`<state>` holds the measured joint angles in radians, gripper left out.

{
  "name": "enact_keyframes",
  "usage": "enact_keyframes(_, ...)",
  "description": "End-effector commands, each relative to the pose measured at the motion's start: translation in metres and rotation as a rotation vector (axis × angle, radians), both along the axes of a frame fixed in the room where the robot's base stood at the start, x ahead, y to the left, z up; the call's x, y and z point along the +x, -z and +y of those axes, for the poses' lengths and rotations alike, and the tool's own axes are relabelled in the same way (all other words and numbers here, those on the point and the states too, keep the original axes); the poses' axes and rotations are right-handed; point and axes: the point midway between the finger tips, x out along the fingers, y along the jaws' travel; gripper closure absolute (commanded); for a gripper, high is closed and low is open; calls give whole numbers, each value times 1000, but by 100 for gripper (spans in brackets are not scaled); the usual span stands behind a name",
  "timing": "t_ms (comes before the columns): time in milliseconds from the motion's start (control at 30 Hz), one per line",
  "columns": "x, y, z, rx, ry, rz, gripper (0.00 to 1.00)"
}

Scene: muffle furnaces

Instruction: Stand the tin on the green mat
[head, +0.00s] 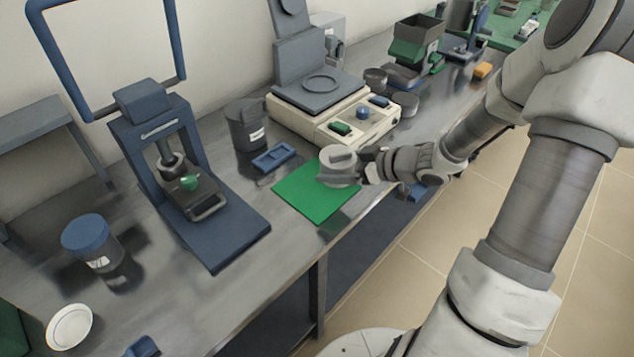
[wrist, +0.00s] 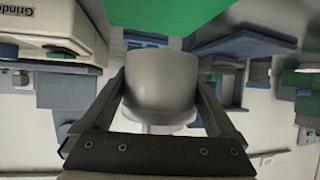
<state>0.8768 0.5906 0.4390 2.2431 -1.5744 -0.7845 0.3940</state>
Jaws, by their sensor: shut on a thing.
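The grey metal tin (head: 338,163) is held by my gripper (head: 352,166) over the right part of the green mat (head: 300,200) in the head view. In the wrist view the tin (wrist: 160,85) sits between the two fingers (wrist: 160,100), which press on its sides. The green mat (wrist: 165,14) shows at the top of that view, with a gap between it and the tin, so the tin looks held clear of the mat. The visible mat surface is bare.
A blue tray (head: 273,157) lies just behind the mat. A blue press (head: 185,185) stands to the left. The bench's front edge runs close by the mat.

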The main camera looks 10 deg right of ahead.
Motion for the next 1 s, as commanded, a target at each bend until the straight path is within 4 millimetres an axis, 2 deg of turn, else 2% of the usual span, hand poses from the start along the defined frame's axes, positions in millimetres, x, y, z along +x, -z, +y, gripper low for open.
enact_keyframes(33, 10, 12, 9, 3, -4, 0, 73)
enact_keyframes(100, 22, 21, 18, 3, -4, 0, 73)
enact_keyframes(333, 47, 36, 35, 1, 0, -1, 73)
enact_keyframes(467, 49, 41, 37, 2, 2, 0, 73)
enact_keyframes(700, 49, 76, 37, 2, 2, 2, 73)
enact_keyframes(1000, 49, 77, 37, -1, 0, -1, 73)
